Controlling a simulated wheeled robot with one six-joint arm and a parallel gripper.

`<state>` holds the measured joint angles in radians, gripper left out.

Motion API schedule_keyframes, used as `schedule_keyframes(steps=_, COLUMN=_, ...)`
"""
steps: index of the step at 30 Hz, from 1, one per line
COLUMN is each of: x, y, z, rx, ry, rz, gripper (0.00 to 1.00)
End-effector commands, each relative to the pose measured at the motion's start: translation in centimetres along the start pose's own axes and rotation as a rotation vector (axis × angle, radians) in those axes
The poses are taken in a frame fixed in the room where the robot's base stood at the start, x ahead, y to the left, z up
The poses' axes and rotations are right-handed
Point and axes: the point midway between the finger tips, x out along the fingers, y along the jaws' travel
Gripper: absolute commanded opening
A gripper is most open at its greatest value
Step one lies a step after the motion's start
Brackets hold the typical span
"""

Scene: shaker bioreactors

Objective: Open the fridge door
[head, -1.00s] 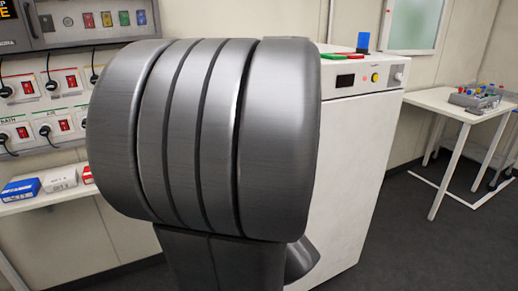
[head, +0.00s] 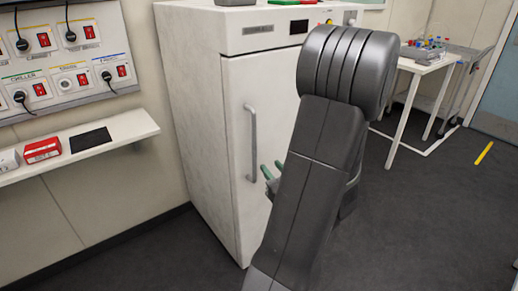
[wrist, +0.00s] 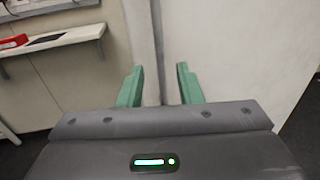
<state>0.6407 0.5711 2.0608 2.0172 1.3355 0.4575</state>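The fridge is a white upright cabinet, and its closed door (head: 277,110) faces my arm. A grey vertical bar handle (head: 252,135) runs along the left part of the door. My gripper (head: 272,171) is at the door front, right of the handle's lower part in the head view; my arm hides much of it. In the wrist view the two green fingers (wrist: 159,88) are spread apart.
A wall shelf (head: 110,133) with small boxes is left of the fridge, below a panel of switches and plugs (head: 75,60). A white table (head: 420,65) with lab items stands at the back right. The dark floor (head: 430,220) is clear on the right.

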Motion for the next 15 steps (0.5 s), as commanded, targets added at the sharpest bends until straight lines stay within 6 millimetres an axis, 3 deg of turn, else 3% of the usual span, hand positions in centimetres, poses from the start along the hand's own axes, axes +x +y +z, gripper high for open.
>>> schedule_keyframes(steps=15, x=9.4, y=0.2, z=0.0, rx=-0.002, ry=0.001, rz=0.007, gripper=0.32)
